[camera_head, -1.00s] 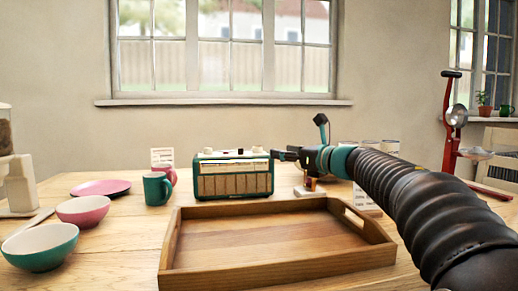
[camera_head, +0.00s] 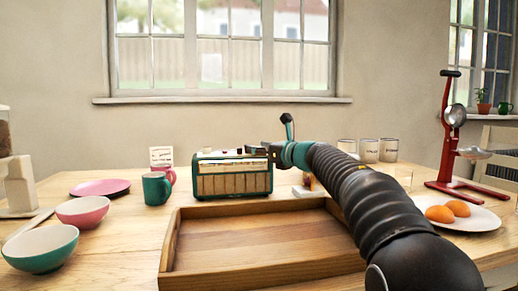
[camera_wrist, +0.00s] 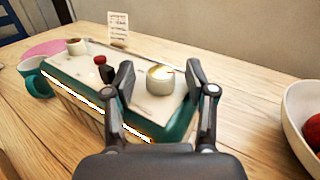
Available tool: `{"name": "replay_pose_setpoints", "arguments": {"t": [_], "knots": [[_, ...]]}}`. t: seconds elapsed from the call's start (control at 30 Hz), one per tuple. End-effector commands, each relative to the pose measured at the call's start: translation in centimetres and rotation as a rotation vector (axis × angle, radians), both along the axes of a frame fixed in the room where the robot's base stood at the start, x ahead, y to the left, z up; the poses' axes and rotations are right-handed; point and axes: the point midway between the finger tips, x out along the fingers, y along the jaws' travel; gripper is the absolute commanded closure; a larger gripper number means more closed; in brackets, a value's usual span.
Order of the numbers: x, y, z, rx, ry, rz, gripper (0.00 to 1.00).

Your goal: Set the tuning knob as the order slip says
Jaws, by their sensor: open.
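The green radio with a cream top (camera_head: 233,180) stands on the table behind the tray. In the wrist view its top (camera_wrist: 133,92) carries a cream knob (camera_wrist: 160,82) with a small red mark, a second knob (camera_wrist: 76,46) at the far end, and a small red and black part (camera_wrist: 103,68) between them. My gripper (camera_wrist: 160,75) is open, its fingers on either side of the nearer knob; I cannot tell if they touch it. In the head view my gripper (camera_head: 262,149) is at the radio's right end. The order slip (camera_head: 161,156) stands behind a mug; its writing is too small to read.
A wooden tray (camera_head: 265,271) lies in front of the radio. A teal mug (camera_head: 156,189) stands close to its left. Bowls and a pink plate (camera_head: 100,187) are farther left.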

Motion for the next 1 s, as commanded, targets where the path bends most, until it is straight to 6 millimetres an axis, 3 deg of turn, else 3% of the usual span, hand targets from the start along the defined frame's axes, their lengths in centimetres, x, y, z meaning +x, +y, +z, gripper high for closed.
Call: {"name": "replay_pose_setpoints", "arguments": {"t": [0.03, 0.23, 0.63, 1.0], "knots": [[-0.01, -0.02, 0.0, 0.0, 0.0, 0.0, 0.49], [-0.02, -0.04, 0.0, 0.0, 0.0, 0.0, 0.99], [-0.11, 0.14, -0.08, -0.001, -0.001, -0.052, 1.0], [-0.35, 0.6, 0.04, 0.0, -0.001, -0.316, 1.0]]}}
